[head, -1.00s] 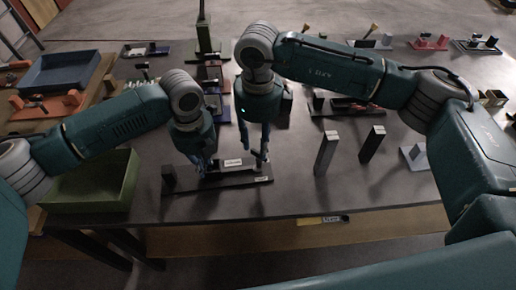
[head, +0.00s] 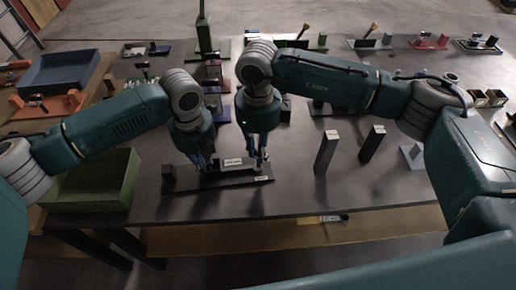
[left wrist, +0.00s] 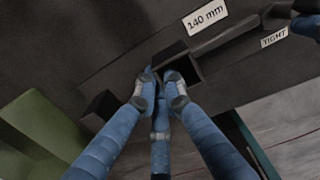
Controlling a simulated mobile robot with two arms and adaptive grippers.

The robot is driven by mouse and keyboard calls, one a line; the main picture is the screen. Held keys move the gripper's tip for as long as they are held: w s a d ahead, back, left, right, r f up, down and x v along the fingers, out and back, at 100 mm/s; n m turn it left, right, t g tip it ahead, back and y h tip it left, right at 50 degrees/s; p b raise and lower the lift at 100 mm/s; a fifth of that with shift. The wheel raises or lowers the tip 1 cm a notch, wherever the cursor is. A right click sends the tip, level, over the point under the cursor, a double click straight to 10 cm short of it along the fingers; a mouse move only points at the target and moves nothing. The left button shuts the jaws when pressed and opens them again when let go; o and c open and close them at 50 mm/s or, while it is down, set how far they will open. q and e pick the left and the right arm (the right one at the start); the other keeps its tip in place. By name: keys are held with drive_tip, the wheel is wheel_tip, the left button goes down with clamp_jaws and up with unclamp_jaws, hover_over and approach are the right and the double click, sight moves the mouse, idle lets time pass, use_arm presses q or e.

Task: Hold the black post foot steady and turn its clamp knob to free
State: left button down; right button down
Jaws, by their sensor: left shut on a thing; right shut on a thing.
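The black post foot (head: 215,185) is a long dark base near the table's front edge, with a small black block at its left end. It carries a white "140 mm" label (left wrist: 206,18) and a "TIGHT" label (left wrist: 274,39). My left gripper (head: 207,165) is shut on the foot's square socket part, and its fingers show at the socket in the left wrist view (left wrist: 163,78). My right gripper (head: 259,160) is shut at the foot's right end, on the clamp knob, which its fingers mostly hide.
Two dark upright posts (head: 326,153) stand to the right of the foot. A green tray (head: 92,207) is at the left front, and a blue tray (head: 62,72) lies behind it. Several coloured fixtures line the back. Clear table lies between the foot and the posts.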

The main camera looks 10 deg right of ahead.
drive_tip(key=n, duration=0.4)
drive_tip(key=shift+d+n, duration=0.1)
drive_tip(key=shift+n, duration=0.2)
drive_tip(key=n, duration=0.4)
drive_tip(key=shift+r, duration=0.1)
drive_tip(key=shift+d+n, duration=0.1)
drive_tip(key=shift+n, duration=0.2)
idle(0.3)
drive_tip(key=c, duration=1.7)
unclamp_jaws()
wheel_tip(320, 180, up, 12)
drive_tip(key=shift+f, duration=0.1)
